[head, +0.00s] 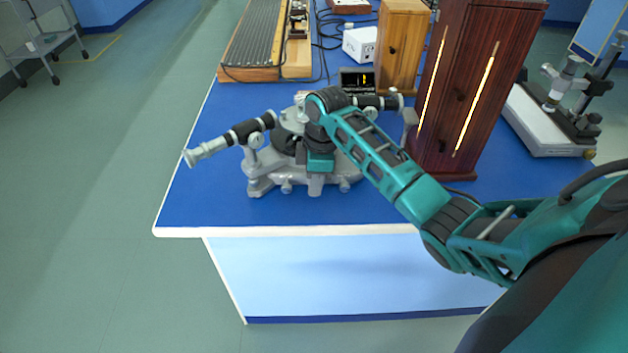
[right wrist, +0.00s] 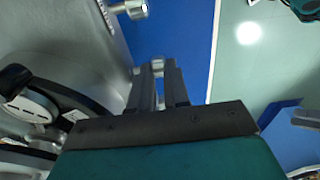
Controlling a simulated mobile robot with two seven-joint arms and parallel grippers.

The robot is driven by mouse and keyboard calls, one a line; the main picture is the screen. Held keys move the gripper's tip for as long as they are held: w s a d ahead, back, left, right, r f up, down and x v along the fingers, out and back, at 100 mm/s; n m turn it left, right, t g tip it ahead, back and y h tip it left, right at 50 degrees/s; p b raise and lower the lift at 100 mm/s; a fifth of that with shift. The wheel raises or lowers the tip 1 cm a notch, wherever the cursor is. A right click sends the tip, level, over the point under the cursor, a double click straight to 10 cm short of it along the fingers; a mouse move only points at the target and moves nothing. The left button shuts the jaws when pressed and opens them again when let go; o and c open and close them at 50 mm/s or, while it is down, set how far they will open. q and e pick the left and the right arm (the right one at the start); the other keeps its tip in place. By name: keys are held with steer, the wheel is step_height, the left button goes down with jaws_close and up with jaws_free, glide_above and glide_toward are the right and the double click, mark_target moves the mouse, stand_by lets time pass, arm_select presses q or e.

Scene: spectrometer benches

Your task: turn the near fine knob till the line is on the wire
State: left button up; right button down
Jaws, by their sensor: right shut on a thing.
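The grey spectrometer (head: 262,180) stands on the blue bench, with its black and silver tube (head: 232,137) pointing to the front left. My right gripper (head: 318,178) is low at its near side, partly hidden under my own wrist. In the right wrist view, the gripper (right wrist: 158,88) is shut on a small pale knob (right wrist: 158,64), which shows just past the fingertips. The fingers hide most of this knob. A small dark screen (head: 357,80) behind the spectrometer shows a short yellow line (head: 364,79); its place against any wire is too small to tell. My left gripper is out of view.
Another metal knob (right wrist: 133,10) sticks out near the gripper. A tall dark wood cabinet (head: 440,100) with glowing slits stands right of the spectrometer. A lighter wood box (head: 403,45) and a white box (head: 360,43) are behind. The bench's front left corner is clear.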

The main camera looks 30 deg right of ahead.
steer(key=y, duration=0.1)
steer(key=t+y, duration=0.1)
steer(key=d+t+y, duration=0.1)
steer(key=shift+s+f+y, duration=0.15)
steer(key=shift+s+y, duration=0.15)
steer(key=shift+s+d+f+t+y+b, duration=0.1)
steer(key=shift+d+f+t+y+b, duration=0.1)
steer(key=shift+t+y+b, duration=0.5)
steer(key=shift+s+d+f+t+y+b, duration=0.15)
steer(key=shift+t+y+b, duration=0.1)
steer(key=shift+y+b, duration=0.3)
steer(key=shift+w+f+t+y+b, duration=0.1)
steer(key=shift+t+y+b, duration=0.15)
steer(key=shift+y+b, duration=0.25)
steer(key=shift+s+d+t+y+b, duration=0.1)
steer(key=shift+t+y+b, duration=0.5)
steer(key=shift+b, duration=0.35)
steer(key=shift+r+y+b, duration=0.1)
steer(key=shift+y+b, duration=0.35)
steer(key=shift+b, duration=0.05)
steer(key=c, duration=1.4)
jaws_free()
